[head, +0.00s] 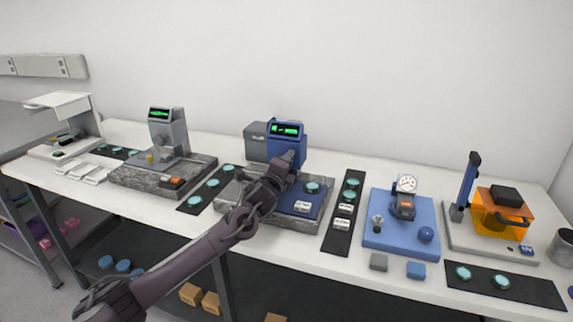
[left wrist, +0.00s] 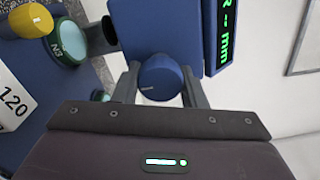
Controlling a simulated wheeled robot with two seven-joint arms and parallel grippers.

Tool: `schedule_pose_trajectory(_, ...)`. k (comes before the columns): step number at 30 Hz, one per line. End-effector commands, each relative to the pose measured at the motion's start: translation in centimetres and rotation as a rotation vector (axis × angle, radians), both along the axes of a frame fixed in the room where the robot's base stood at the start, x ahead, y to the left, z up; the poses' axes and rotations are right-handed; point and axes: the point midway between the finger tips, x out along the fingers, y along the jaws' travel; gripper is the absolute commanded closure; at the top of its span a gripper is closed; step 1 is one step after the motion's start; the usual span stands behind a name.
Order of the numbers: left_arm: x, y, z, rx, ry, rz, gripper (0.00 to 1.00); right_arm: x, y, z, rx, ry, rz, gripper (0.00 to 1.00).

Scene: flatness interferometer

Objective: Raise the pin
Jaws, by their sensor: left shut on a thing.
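The blue gauge head (head: 286,133) with a lit green readout stands on a granite base (head: 228,192) in the middle of the bench. My left gripper (head: 290,160) is in front of it. In the left wrist view, the fingers are shut on a round blue knob (left wrist: 160,78) below the blue body (left wrist: 155,28). I cannot tell whether this knob is the pin. In that view, a disc with a green rim (left wrist: 70,42) and a yellow cylinder (left wrist: 30,20) lie at upper left, on the blue plate. My arm hides part of the base. My right gripper is not in view.
A grey gauge (head: 170,132) on granite stands to the left. Black strips with green-rimmed discs (head: 340,228) flank the middle base. To the right are a blue plate with a dial gauge (head: 406,185) and an orange box (head: 500,215). A white wall closes the back.

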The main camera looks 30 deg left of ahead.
Motion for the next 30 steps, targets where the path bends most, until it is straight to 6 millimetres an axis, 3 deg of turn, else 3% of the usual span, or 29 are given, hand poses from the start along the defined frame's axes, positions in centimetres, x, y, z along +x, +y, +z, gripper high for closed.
schedule_pose_trajectory(5,0.0,-0.1,-0.2,0.002,0.005,-0.002,0.85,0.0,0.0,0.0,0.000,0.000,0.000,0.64)
schedule_pose_trajectory(6,0.0,-0.1,-0.2,0.002,0.005,-0.002,0.57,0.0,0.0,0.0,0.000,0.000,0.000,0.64)
schedule_pose_trajectory(10,0.0,0.0,-0.2,0.001,0.004,-0.001,0.42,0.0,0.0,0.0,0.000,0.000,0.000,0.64)
schedule_pose_trajectory(20,-0.3,-0.1,-0.1,0.001,0.001,-0.001,0.42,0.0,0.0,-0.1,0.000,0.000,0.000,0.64)
schedule_pose_trajectory(30,-4.9,-1.2,-0.4,0.003,0.005,-0.002,0.42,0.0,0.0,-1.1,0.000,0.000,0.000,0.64)
